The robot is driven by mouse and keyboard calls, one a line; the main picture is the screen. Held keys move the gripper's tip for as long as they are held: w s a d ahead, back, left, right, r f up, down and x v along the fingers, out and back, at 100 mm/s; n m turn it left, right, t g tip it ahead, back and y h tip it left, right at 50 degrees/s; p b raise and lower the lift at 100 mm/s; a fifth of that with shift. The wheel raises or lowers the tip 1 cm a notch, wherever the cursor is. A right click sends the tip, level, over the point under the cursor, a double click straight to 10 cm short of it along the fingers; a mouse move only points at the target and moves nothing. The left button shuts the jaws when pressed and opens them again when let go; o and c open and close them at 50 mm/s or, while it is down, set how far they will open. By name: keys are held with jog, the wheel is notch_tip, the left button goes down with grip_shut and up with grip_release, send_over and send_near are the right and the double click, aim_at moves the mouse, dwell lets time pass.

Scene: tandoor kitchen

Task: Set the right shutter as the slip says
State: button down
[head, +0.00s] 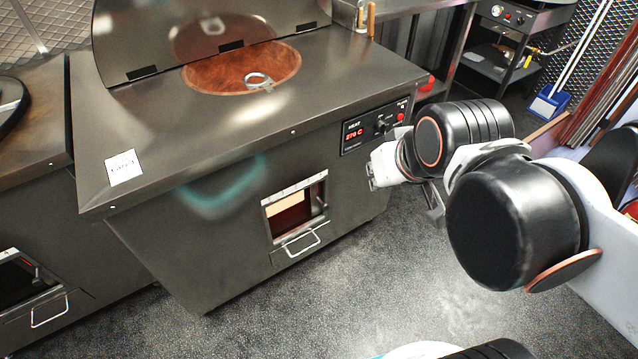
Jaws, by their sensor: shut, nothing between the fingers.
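The slip (124,168) is a small white paper on the left front of the right oven's top. Its writing is too small to read. The right shutter (320,200) is in a framed window low on that oven's front. Marks run along the frame's top, and a glowing orange gap shows, so it stands at least partly open. Its exact setting is unclear. My gripper (436,208) is mostly hidden behind my wrist, right of the oven's front corner. It is shut and empty, apart from the shutter.
A wire handle (303,243) sits below the window. The heat panel (373,127) reads about 276 C. A raised lid (200,35) stands behind the round oven mouth (240,72). Another oven (35,230) stands at left. The floor (340,300) in front is clear.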

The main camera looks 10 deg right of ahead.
jog(key=w+d+g+p, duration=0.2)
jog(key=w, duration=1.3)
jog(key=w+d+f+n+y+p, duration=0.1)
jog(key=w+d+f+y, duration=0.3)
jog(key=w+f, duration=1.1)
jog(key=w+d+f+n+g+p, duration=0.1)
jog(key=w+d+f, duration=0.1)
jog(key=f, duration=1)
jog(key=w+d+f+g+p, duration=0.1)
jog(key=w+d+f, duration=0.15)
jog(key=f, duration=0.95)
jog(key=w+a+f+b, duration=0.1)
jog(key=a+f+b, duration=0.4)
jog(key=f, duration=0.6)
jog(key=shift+a+f+y, duration=0.2)
jog(key=shift+a+y, duration=0.1)
jog(key=shift+a, duration=0.9)
